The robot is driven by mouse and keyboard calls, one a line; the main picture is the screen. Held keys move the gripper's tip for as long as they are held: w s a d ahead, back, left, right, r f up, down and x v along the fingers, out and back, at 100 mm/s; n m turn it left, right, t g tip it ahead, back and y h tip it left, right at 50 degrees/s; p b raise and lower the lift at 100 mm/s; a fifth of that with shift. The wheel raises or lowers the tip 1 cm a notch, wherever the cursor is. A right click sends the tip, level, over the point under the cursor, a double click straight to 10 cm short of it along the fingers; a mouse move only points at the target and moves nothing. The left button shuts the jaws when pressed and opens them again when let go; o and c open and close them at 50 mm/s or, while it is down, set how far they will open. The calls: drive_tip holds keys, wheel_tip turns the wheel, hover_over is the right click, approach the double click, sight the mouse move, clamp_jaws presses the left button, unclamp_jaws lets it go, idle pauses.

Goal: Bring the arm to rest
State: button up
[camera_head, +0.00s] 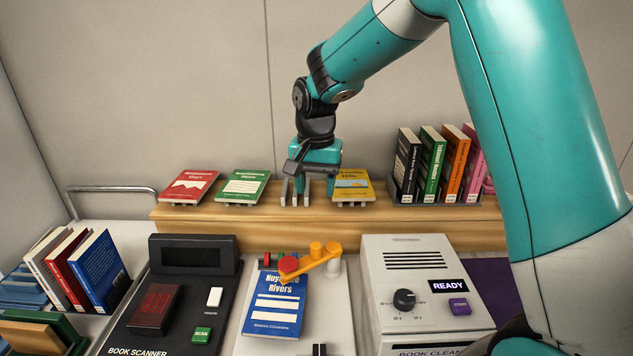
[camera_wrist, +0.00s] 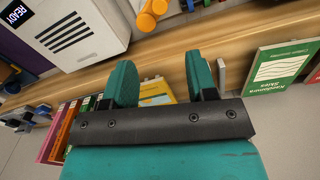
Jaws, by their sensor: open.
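My teal arm (camera_head: 490,120) reaches in from the upper right in the head view. My gripper (camera_head: 304,190) hangs over the wooden shelf, pointing down, between the green book and the yellow book. In the wrist view my gripper (camera_wrist: 161,78) shows its two teal fingers apart, with nothing held between them. The yellow book (camera_head: 352,186) stands just right of the gripper in the head view, and part of it shows behind the fingers in the wrist view (camera_wrist: 157,92). Whether a finger touches the shelf is hidden.
The wooden shelf (camera_head: 230,240) also bears a red book (camera_head: 189,187), a green book (camera_head: 243,187) and a row of upright books (camera_head: 433,165). In front are a book scanner (camera_head: 160,310), a blue book (camera_head: 276,305) under an orange arm (camera_head: 315,262), and a book cleaner (camera_head: 425,270) reading READY.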

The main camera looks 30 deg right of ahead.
drive_tip(key=shift+r, duration=0.75)
